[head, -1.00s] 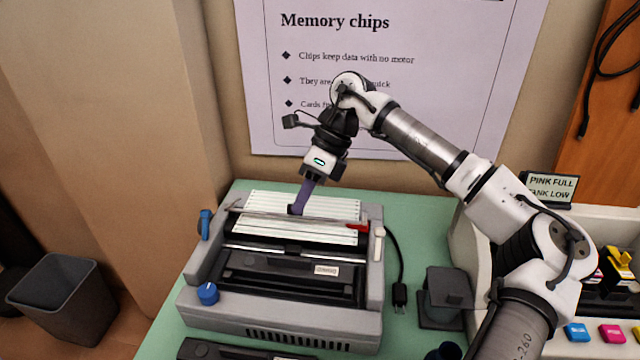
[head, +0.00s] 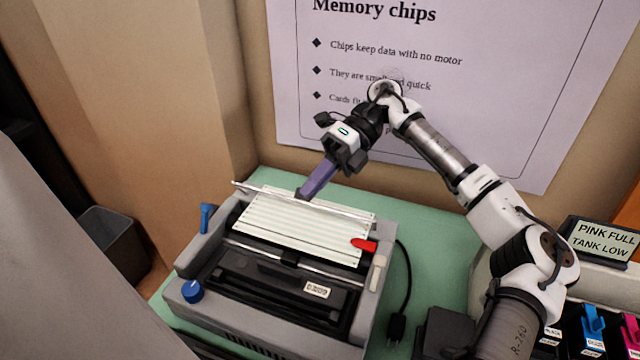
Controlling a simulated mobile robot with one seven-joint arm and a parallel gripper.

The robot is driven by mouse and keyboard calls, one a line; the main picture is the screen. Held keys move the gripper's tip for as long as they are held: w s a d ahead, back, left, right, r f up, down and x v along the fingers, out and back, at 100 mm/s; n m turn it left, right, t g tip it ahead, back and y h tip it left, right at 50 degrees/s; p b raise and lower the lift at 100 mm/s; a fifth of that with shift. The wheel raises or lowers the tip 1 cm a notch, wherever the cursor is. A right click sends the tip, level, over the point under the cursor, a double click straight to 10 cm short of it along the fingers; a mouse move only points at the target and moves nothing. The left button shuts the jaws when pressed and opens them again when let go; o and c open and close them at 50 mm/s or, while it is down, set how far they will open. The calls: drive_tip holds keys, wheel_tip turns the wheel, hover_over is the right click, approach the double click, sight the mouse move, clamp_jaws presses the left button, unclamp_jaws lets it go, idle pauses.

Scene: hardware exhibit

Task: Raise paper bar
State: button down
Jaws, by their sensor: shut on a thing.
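The paper bar (head: 345,210) is a thin silvery rod across the back of a grey printer (head: 372,300). It stands raised at the far edge of the striped white-and-green paper (head: 300,226), clear of most of the sheet. My gripper (head: 303,192) reaches down from behind with long purple fingers. It is shut on the bar near its middle. The fingertips hide that short stretch of the bar. A red lever (head: 363,244) sits at the paper's right edge.
A blue knob (head: 192,291) and a blue lever (head: 206,217) are on the printer's left side. A black cable (head: 407,285) lies on the green table (head: 435,250) to the right. A small sign (head: 601,240) and coloured cartridges are at far right. A pale surface fills the lower left.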

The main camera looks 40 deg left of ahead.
drive_tip(key=shift+w+g, duration=0.2)
drive_tip(key=shift+g, duration=0.1)
drive_tip(key=c, duration=1.6)
unclamp_jaws()
drive_tip(key=shift+o, duration=0.2)
wheel_tip(320, 180, up, 20)
drive_tip(key=b, duration=0.1)
drive_tip(key=shift+b, duration=0.4)
drive_tip(key=shift+r, duration=0.1)
